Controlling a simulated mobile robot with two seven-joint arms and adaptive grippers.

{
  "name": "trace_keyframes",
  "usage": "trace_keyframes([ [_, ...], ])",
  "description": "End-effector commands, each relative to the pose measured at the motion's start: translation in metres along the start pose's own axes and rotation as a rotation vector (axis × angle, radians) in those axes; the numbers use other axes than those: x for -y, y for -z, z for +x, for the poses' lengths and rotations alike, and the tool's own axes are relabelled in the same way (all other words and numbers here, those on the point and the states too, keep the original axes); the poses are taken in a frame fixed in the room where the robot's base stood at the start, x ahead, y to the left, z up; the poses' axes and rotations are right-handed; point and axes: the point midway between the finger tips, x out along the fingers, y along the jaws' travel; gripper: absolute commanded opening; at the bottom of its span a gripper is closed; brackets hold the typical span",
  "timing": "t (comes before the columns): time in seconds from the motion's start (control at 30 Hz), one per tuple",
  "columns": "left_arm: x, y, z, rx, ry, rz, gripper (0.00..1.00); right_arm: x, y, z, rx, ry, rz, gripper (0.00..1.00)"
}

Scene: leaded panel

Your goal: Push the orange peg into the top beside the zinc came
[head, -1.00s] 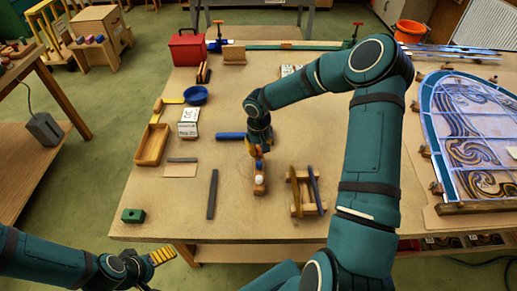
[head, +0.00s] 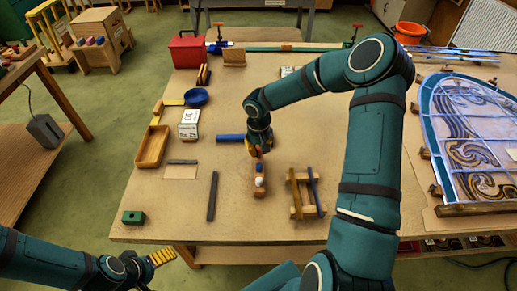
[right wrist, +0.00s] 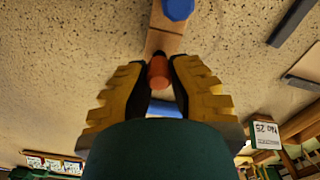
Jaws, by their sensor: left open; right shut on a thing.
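My right gripper (head: 257,150) is low over the middle of the bench, shut on the orange peg (right wrist: 158,72). In the right wrist view the peg sits between the ridged yellow fingers (right wrist: 158,75), at the near end of a small wooden block (right wrist: 165,42); I cannot tell whether it is seated in the block. A blue peg (right wrist: 178,8) stands farther along the block. Dark grey strips, one left of the block (head: 212,196), lie around; I cannot tell which is the zinc came. My left gripper (head: 160,257) is open and empty off the bench's front edge.
A blue cylinder (head: 230,138) lies by the right gripper. A wooden tray (head: 152,147), white box (head: 188,131) and green block (head: 133,217) are left. The leaded panel (head: 470,140) is right.

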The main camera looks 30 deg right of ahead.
Motion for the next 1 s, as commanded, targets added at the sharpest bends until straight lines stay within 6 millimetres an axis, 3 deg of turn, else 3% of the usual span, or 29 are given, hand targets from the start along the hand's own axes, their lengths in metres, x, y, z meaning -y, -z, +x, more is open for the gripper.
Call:
trace_keyframes([
  [1.0,-0.005,0.002,-0.014,0.0,0.0,0.0,0.9,0.0,0.0,-0.031,0.0,-0.001,-0.001,0.0],
])
